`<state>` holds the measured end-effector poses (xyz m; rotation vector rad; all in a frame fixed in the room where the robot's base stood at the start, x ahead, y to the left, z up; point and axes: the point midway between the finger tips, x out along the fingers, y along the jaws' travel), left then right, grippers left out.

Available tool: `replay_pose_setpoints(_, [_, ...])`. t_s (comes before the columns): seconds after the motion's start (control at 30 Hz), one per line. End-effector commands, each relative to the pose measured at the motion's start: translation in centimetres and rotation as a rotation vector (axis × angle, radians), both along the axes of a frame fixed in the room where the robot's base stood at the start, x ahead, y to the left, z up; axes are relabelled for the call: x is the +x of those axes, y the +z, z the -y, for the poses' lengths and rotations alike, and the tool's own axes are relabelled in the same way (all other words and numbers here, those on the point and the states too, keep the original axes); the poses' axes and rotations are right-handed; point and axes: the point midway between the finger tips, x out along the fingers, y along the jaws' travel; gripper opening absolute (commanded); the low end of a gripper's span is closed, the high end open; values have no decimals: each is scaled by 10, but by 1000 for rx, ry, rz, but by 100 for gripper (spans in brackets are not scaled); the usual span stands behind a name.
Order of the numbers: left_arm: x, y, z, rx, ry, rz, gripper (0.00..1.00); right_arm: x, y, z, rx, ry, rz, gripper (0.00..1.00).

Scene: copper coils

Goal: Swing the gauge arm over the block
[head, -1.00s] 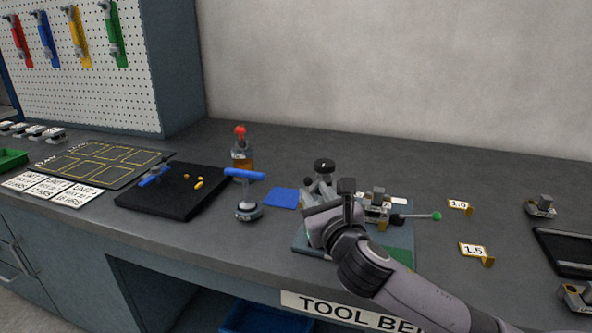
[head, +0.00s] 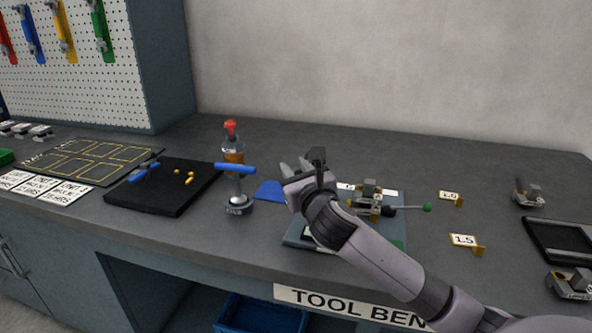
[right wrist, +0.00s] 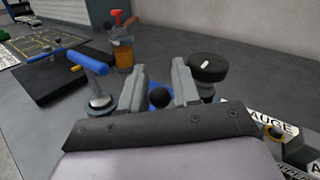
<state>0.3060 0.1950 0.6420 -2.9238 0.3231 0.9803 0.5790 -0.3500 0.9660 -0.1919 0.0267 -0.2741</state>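My right gripper (head: 294,168) is over the left part of the gauge plate (head: 398,228). In the right wrist view its fingers (right wrist: 159,92) are apart, with a black ball knob (right wrist: 159,97) between them and gaps beside it. A black dial knob (right wrist: 207,68) with a white mark stands just right of the fingers. In the head view my gripper hides both knobs, and the gauge arm itself cannot be made out. A grey and brass block fixture (head: 369,197) sits on the plate, with a green-tipped lever (head: 427,207) pointing right. My left gripper is out of view.
A blue T-handled stand (head: 238,190) and an amber bottle with a red top (head: 233,145) stand left of the gripper. A blue mat (head: 269,191) lies between. Yellow tags (head: 464,241), small fixtures (head: 527,194) and a black tray (head: 562,243) are at right.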

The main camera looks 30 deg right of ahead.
Motion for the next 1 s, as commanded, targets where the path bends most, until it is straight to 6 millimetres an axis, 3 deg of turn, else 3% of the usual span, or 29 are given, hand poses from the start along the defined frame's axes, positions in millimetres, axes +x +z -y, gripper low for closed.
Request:
replay_pose_setpoints(0.1, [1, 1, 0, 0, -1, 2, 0, 0, 0, 0, 0, 0, 0, 28])
replay_pose_setpoints(0.2, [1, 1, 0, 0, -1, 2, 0, 0, 0, 0, 0, 0, 0, 0])
replay_pose_setpoints(0.67, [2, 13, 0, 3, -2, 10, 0, -5, 2, 2, -6, 61, -4, 0])
replay_pose_setpoints(1.0, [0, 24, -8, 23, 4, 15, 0, -19, 1, 10, -9, 292, -8, 0])
